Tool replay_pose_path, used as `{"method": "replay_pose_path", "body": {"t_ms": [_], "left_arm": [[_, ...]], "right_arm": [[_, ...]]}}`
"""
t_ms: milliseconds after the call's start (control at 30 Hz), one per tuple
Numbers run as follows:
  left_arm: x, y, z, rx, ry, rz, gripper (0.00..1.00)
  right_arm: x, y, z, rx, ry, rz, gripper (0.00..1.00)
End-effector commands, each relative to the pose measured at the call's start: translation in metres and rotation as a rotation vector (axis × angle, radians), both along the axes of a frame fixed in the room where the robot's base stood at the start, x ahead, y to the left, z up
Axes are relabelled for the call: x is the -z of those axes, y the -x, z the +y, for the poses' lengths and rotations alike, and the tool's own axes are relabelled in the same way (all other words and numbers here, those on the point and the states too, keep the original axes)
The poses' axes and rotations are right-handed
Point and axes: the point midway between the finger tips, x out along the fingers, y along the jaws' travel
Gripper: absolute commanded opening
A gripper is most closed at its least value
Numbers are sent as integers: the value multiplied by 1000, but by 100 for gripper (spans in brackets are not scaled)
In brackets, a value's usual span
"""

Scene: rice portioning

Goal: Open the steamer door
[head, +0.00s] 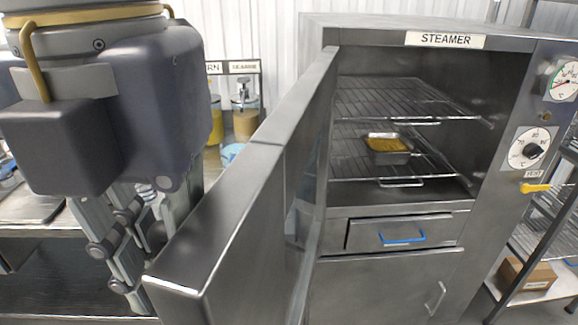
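The steamer (335,215) is a steel cabinet with a STEAMER label on top. Its door (245,205) stands wide open, swung out toward me from the left side of the chamber. Inside are two wire racks (385,98). A metal pan (389,147) with yellow food sits on the lower rack. My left gripper (150,260) hangs pointing down at the left, beside the outer face of the door near its free edge. The door hides part of its fingers, so I cannot tell if they are open or touching the door. My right gripper is not in view.
A drawer with a blue handle (402,238) sits below the chamber. Dials and a yellow vent lever (535,188) are on the right panel. A shelf rack with a cardboard box (526,273) stands at the right. Containers with yellow contents (245,120) stand behind the door.

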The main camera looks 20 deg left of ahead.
Motion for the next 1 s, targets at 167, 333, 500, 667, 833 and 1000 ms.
{"method": "replay_pose_path", "body": {"t_ms": [167,333,500,667,833,1000], "left_arm": [[0,0,2,0,-3,0,40],[1,2,5,-2,-6,3,40],[1,2,3,-1,-3,2,40],[1,2,2,-1,-2,3,40],[1,2,2,-1,-2,3,40],[1,1,1,-1,-2,3,40]], "right_arm": [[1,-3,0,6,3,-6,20],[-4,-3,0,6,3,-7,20],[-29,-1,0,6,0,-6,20],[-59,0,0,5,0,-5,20],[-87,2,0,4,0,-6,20],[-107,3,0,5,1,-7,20]]}}
